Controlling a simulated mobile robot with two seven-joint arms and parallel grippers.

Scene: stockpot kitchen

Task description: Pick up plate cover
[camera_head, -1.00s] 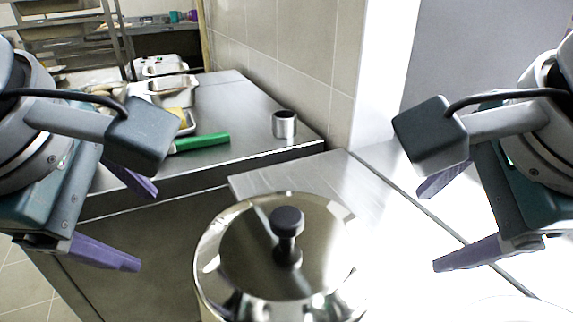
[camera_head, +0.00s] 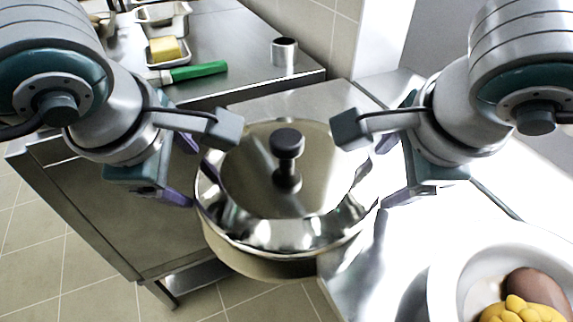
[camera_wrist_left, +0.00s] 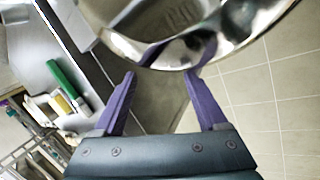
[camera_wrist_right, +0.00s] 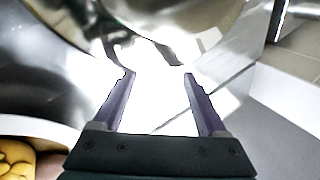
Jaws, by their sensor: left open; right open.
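The plate cover (camera_head: 250,180) is a shiny, round metal lid with a black knob (camera_head: 287,145) on top. It sits in the middle of the head view over a pot-like body (camera_head: 265,265). My left gripper (camera_head: 187,168) is open beside its left rim. In the left wrist view the cover's rim (camera_wrist_left: 185,45) is just beyond the open fingertips (camera_wrist_left: 160,74). My right gripper (camera_head: 386,170) is open beside its right side. In the right wrist view the open fingertips (camera_wrist_right: 159,74) face bright, reflective metal; contact is unclear there.
A white bowl (camera_head: 440,275) with yellow and brown food stands at the lower right. A steel cup (camera_head: 285,52), a green-handled tool (camera_head: 195,72) and a tray with a yellow block (camera_head: 165,50) are on the back counter. Tiled floor shows at lower left.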

